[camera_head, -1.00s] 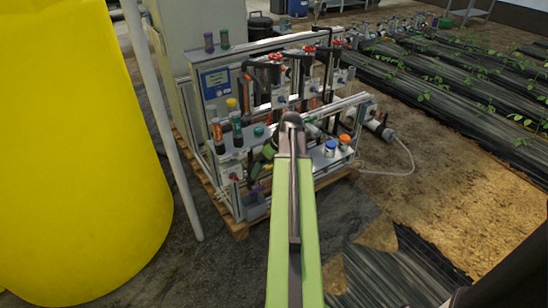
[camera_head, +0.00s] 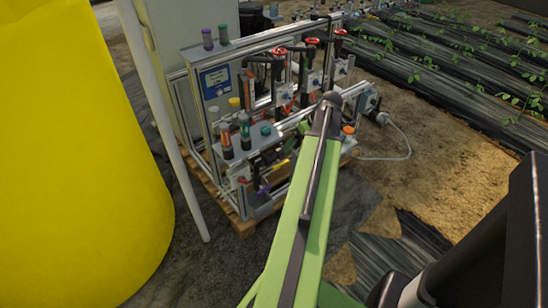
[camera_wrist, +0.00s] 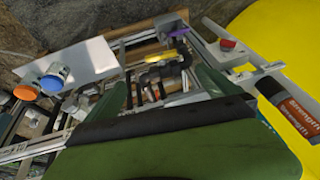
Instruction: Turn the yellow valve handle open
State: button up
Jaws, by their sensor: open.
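The yellow valve handle (camera_wrist: 158,59) shows in the wrist view, lying roughly crosswise just above the dark pipe fittings. In the head view it is a small yellow piece (camera_head: 277,171) low on the skid's near side, partly behind my arm. My gripper (camera_wrist: 163,88) has its green fingers spread, with nothing between them; the handle lies ahead of the gap, and they look apart. In the head view my green arm covers much of the gripper. A purple handle (camera_wrist: 178,33) sits close beyond the yellow one.
The skid frame (camera_head: 190,125) stands on a wooden pallet (camera_head: 240,226). A blue-capped (camera_wrist: 52,83) and an orange-capped bottle (camera_wrist: 26,93) stand left in the wrist view. A yellow tank (camera_head: 80,150) fills the left.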

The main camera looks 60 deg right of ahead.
aim_at(281, 164)
jog(key=b+x, duration=1.5)
jog(key=x, duration=0.1)
jog(key=shift+w+d+f, duration=0.1)
jog(key=shift+w+f, duration=0.1)
jog(key=shift+w, duration=0.05)
jog(key=shift+w+f+b, duration=0.35)
jog(key=shift+f+b, duration=0.15)
jog(key=shift+c, duration=0.3)
